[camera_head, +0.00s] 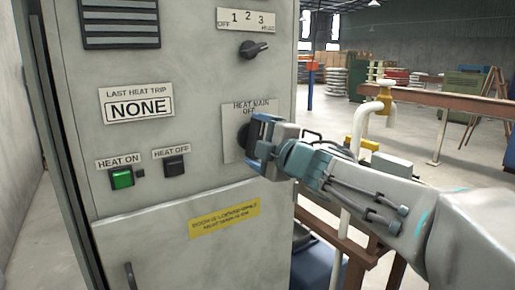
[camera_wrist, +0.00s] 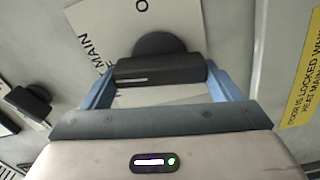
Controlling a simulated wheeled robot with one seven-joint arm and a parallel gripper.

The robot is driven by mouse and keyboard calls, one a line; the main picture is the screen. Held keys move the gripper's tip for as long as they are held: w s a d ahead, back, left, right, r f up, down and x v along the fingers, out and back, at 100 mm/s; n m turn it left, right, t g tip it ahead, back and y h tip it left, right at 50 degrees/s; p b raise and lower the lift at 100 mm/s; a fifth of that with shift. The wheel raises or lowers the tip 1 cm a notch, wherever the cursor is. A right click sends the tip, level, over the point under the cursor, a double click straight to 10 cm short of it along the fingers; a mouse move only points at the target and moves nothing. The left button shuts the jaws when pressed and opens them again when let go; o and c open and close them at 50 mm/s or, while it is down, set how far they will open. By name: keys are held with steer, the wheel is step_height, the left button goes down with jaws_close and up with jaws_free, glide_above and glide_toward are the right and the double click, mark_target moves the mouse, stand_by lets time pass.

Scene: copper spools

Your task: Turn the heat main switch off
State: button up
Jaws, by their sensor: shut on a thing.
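The heat main switch (camera_wrist: 160,44) is a dark round knob with a bar handle on a pale plate, labelled HEAT MAIN (camera_head: 250,104), on the grey cabinet's front. My gripper (camera_head: 252,137) reaches in from the right and covers most of the switch in the head view. In the wrist view my gripper (camera_wrist: 160,72) has its two blue fingers at either end of the dark bar handle, shut on it. The bar lies roughly level across the wrist picture. OFF stands above the knob on the plate; the pointer's exact setting is hidden.
The cabinet (camera_head: 195,60) also bears a selector knob (camera_head: 254,49) above, a lit green HEAT ON button (camera_head: 121,178), a black HEAT OFF button (camera_head: 174,166) and a yellow label (camera_head: 224,219).

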steer(key=shift+f+n+b, duration=0.15)
steer(key=shift+n+b, duration=0.35)
steer(key=shift+n, duration=0.7)
steer(key=o, duration=0.9)
steer(key=shift+a, duration=0.1)
steer(key=shift+c, duration=0.2)
steer(key=shift+s, duration=0.15)
